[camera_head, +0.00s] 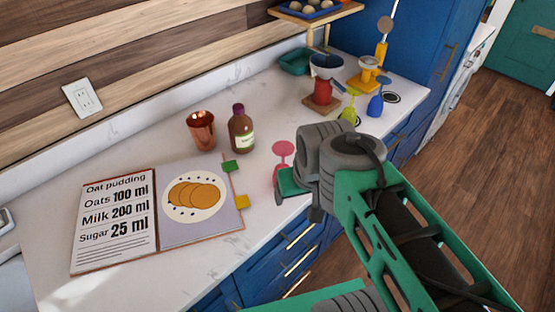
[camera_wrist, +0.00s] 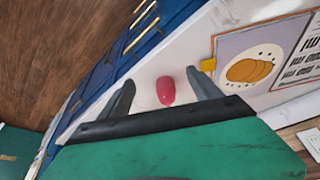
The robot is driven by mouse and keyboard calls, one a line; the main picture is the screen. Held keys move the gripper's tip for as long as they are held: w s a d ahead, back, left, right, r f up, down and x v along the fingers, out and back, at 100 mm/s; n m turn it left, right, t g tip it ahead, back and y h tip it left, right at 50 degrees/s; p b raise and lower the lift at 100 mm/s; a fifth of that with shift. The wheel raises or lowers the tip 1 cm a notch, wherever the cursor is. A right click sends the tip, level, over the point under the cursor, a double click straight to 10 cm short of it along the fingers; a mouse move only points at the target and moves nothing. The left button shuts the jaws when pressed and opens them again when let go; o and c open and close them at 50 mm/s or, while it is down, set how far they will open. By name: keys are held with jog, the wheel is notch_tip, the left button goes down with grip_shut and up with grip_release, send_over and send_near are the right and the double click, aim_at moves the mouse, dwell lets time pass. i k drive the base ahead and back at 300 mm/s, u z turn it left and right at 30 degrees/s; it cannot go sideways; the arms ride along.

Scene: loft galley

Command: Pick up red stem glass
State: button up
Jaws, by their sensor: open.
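The red stem glass (camera_head: 283,149) is on the white counter near its front edge, right of the open recipe book. In the head view a flat round pinkish-red part shows on top of a thin stem; its lower part is partly hidden by my gripper (camera_head: 290,186). In the wrist view the glass (camera_wrist: 166,91) is a small red oval between the two dark fingers of my gripper (camera_wrist: 160,80). The fingers are apart. I cannot tell whether they touch the glass, but they are not closed on it.
The recipe book (camera_head: 200,208) with coloured tabs lies to the left. A copper cup (camera_head: 201,130) and a brown bottle (camera_head: 241,131) stand behind. A red item (camera_head: 322,92), a yellow-green item (camera_head: 348,108) and a blue item (camera_head: 375,104) stand farther right. Blue drawers (camera_head: 285,262) lie below the counter edge.

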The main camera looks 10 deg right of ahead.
aim_at(282, 148)
jog(key=k, duration=0.5)
jog(key=u, duration=3.6)
jog(key=k, duration=1.1)
jog(key=z, duration=0.5)
